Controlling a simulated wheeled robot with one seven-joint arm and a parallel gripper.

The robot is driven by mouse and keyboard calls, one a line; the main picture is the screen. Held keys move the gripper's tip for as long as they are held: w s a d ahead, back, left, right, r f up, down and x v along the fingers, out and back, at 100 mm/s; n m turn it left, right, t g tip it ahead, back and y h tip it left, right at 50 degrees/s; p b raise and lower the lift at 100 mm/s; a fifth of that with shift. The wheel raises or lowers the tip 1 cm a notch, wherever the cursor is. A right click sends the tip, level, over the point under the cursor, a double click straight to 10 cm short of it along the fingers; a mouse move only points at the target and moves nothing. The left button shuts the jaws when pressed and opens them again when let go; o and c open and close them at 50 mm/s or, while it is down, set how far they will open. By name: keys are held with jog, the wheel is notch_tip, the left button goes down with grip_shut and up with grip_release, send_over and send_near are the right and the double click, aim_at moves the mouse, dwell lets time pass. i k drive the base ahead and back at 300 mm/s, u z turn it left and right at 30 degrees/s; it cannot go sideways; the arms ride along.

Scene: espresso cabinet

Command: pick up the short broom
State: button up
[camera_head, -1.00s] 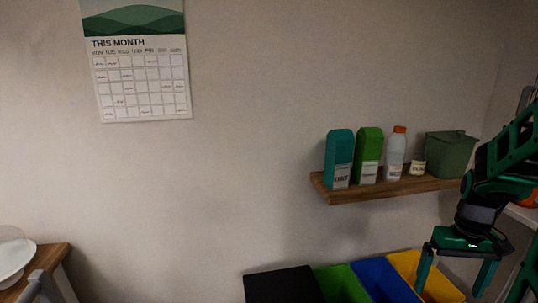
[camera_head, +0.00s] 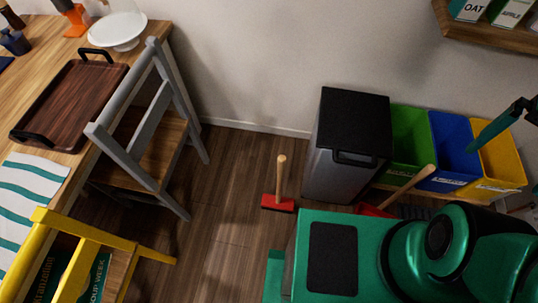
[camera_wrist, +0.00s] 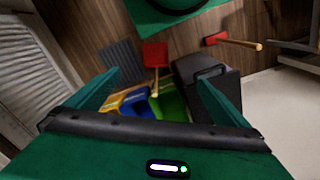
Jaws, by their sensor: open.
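The short broom (camera_head: 280,181), with a red head and a light wooden handle, is on the wooden floor left of the black-lidded bin, its handle pointing up. In the wrist view the broom (camera_wrist: 234,42) shows at the upper right, beyond and apart from my fingers. My gripper (camera_wrist: 159,77) is open and empty, with its two green fingers spread. In the head view, only part of it shows at the right edge, over the colored bins and far from the broom.
A red dustpan-like thing with a wooden handle (camera_head: 411,185) is partly hidden behind my green body. A black-lidded grey bin (camera_head: 330,172) and green, blue and yellow bins (camera_head: 457,150) stand right. A grey chair (camera_head: 150,130) and yellow chair (camera_head: 85,245) stand left. Floor between is open.

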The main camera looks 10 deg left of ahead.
aim_at(277, 203)
jog(key=u, duration=0.85)
